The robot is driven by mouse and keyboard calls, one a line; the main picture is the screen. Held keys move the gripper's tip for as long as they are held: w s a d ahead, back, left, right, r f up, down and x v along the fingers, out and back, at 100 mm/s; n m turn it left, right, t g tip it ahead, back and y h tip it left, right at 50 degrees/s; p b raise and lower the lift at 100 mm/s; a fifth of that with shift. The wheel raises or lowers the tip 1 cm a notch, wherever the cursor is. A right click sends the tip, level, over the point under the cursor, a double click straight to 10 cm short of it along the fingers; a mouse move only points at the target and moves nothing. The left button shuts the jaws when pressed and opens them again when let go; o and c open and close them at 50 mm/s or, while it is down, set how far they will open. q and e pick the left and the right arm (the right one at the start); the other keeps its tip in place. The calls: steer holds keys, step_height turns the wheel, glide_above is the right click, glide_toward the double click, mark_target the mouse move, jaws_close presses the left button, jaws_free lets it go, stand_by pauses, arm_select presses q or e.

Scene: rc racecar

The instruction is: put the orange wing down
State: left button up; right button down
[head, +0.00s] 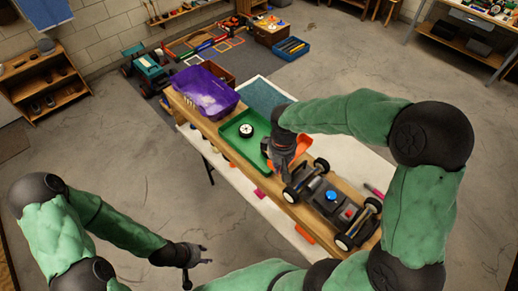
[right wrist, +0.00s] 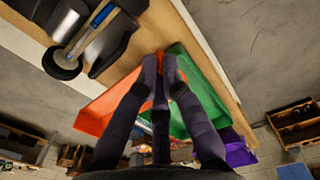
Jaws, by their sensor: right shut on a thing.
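The orange wing (head: 304,143) shows partly behind my right gripper (head: 284,172) in the head view, above the wooden bench between the green tray and the car. In the right wrist view the orange wing (right wrist: 103,112) spreads to the left of my right gripper (right wrist: 162,66), with part of it between the fingers. The right gripper is shut on it; the fingers hide some of it. I cannot tell whether the wing touches the bench or tray. My left gripper (head: 204,256) is empty, its fingers apart, over the floor at lower left.
The green tray (head: 229,129) holds a wheel (head: 247,130). A purple bin (head: 205,92) stands beyond it on the wooden bench (head: 262,187). The RC car (head: 332,200) occupies the bench's near right end. Open floor lies to the left.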

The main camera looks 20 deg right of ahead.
steer(key=f, duration=1)
steer(key=shift+s+d, duration=0.2)
steer(key=shift+d, duration=0.1)
steer(key=shift+s, duration=0.1)
steer(key=shift+f+b, duration=0.2)
steer(key=shift+b, duration=0.2)
steer(key=c, duration=1.7)
jaws_free()
steer(key=shift+r, duration=0.1)
